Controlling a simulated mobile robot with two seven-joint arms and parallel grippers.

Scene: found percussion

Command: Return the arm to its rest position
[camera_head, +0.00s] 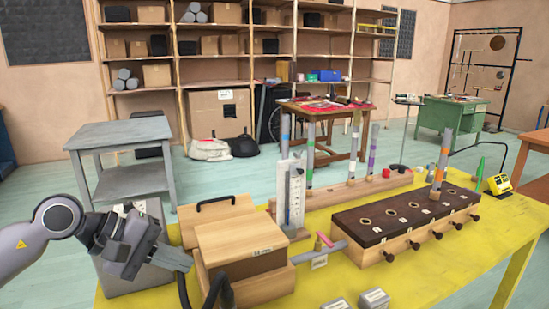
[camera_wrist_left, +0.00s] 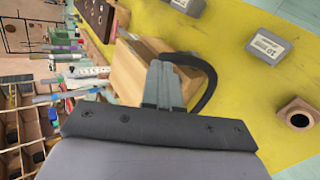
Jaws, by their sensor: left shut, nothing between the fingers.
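My left arm comes in from the left edge of the head view. Its gripper (camera_head: 184,261) is over the left end of the yellow table (camera_head: 410,270), at the left side of a wooden box (camera_head: 240,245). In the left wrist view the gripper (camera_wrist_left: 164,70) has its fingers together with nothing between them. The wooden box (camera_wrist_left: 132,70) shows behind the fingers, and a black hose (camera_wrist_left: 208,75) curves beside them. I cannot tell whether the gripper touches the box. My right gripper is in neither view.
A dark-topped box with round holes (camera_head: 400,220), a wooden rack with upright tubes (camera_head: 345,190) and a white ruled stand (camera_head: 291,195) occupy the table. Grey blocks (camera_head: 374,298) lie at its front edge. A grey side table (camera_head: 118,134) stands behind my left arm.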

